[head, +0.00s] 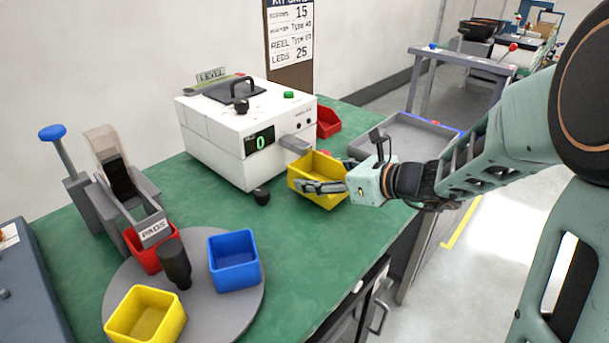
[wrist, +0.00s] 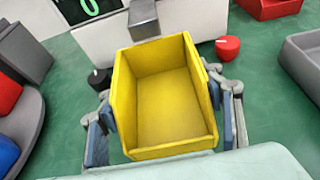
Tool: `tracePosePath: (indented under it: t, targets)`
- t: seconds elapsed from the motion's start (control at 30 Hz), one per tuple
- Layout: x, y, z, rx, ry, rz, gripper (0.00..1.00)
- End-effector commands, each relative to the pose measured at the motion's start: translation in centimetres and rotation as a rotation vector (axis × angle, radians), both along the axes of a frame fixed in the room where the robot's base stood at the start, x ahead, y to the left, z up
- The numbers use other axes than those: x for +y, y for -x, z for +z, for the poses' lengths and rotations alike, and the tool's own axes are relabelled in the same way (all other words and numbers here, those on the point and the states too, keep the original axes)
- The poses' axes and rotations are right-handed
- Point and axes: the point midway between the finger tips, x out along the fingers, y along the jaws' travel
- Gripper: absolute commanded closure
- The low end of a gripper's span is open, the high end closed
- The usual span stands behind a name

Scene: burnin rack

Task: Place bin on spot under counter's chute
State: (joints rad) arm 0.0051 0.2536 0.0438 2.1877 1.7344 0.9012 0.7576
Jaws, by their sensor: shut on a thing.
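A yellow bin (head: 322,190) is by the front right of the white counter machine (head: 226,146), near its grey chute (head: 294,144). My gripper (head: 328,188) is shut on it. In the wrist view the bin (wrist: 166,108) is empty and sits between my two fingers, one on each side wall. The chute (wrist: 143,19) ends at the bin's far edge, slightly left of its middle. The counter's display reads 0. I cannot tell whether the bin touches the green table. The spot under the chute is hidden.
A red bin (head: 327,122) stands behind the chute. A grey tray (head: 404,138) lies to the right. A round grey turntable (head: 225,312) holds red, blue (head: 234,261) and yellow (head: 145,315) bins. A red knob (wrist: 228,47) sits near the bin.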

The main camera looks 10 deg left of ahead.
Motion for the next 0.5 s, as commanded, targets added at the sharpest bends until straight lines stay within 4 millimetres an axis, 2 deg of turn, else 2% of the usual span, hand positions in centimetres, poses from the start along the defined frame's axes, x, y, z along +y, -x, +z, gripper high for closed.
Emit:
tracePosePath:
  t: [0.17,0.37,0.43,0.5]
  targets:
    - [1.1,-0.6,0.1,-0.002,-0.001,0.003,0.64]
    - [3.9,-2.2,0.0,-0.002,-0.002,0.004,0.64]
    - [3.7,-2.2,-1.4,0.002,0.0,0.0,0.64]
    - [3.7,-2.2,-1.6,0.0,-0.001,0.0,0.64]
